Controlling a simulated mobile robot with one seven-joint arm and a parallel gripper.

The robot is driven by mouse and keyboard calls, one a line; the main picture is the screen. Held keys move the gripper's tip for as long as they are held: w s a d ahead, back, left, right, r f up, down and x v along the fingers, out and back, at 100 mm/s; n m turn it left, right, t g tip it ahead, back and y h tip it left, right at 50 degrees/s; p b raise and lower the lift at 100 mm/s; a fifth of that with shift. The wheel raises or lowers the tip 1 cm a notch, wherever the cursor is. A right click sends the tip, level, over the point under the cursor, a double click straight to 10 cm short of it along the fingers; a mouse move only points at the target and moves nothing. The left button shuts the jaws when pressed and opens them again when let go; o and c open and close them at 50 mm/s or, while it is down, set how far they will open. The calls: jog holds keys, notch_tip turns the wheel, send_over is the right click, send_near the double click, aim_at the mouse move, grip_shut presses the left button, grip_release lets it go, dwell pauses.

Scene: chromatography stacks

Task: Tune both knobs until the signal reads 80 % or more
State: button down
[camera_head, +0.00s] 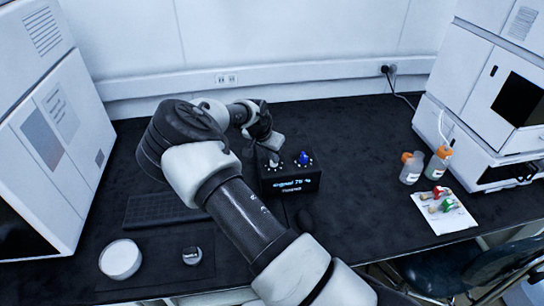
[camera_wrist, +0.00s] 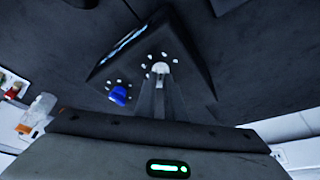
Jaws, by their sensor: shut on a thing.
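A black control box (camera_head: 291,184) stands on the dark bench in the middle of the head view. Its front display shows a signal in the seventies of percent; the last digit is blurred, as is the line below. On its sloped top are a white knob (camera_head: 273,159) at left and a blue knob (camera_head: 304,158) at right, each ringed by white dots. In the wrist view my gripper (camera_wrist: 161,82) is shut on the white knob (camera_wrist: 160,68). The blue knob (camera_wrist: 118,95) stands free beside the fingers.
A keyboard (camera_head: 163,209), a white round dish (camera_head: 121,259) and a small round item (camera_head: 192,256) lie at front left. Bottles (camera_head: 411,168) and a white sheet with small coloured items (camera_head: 444,213) are at right. Large white instruments flank the bench. The bench behind the box is clear.

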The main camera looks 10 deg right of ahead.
jog(key=n+b, duration=0.1)
jog(key=b, duration=0.1)
jog(key=n+y+b, duration=0.1)
jog(key=n+b, duration=0.1)
jog(key=n+t+y+b, duration=0.1)
jog(key=n+b, duration=0.1)
jog(key=b, duration=0.1)
jog(key=shift+s+d+f, duration=0.1)
jog(key=shift+d+f, duration=0.1)
jog(key=shift+d, duration=0.05)
jog(key=n+b, duration=0.2)
jog(key=shift+d+y+b, duration=0.1)
jog(key=shift+y+b, duration=0.2)
jog(key=shift+r+n+y+b, duration=0.15)
jog(key=shift+n+y+b, duration=0.15)
jog(key=shift+n+b, duration=0.4)
jog(key=c, duration=1.8)
grip_release()
jog(key=shift+c, duration=0.2)
jog(key=shift+s+r, duration=0.1)
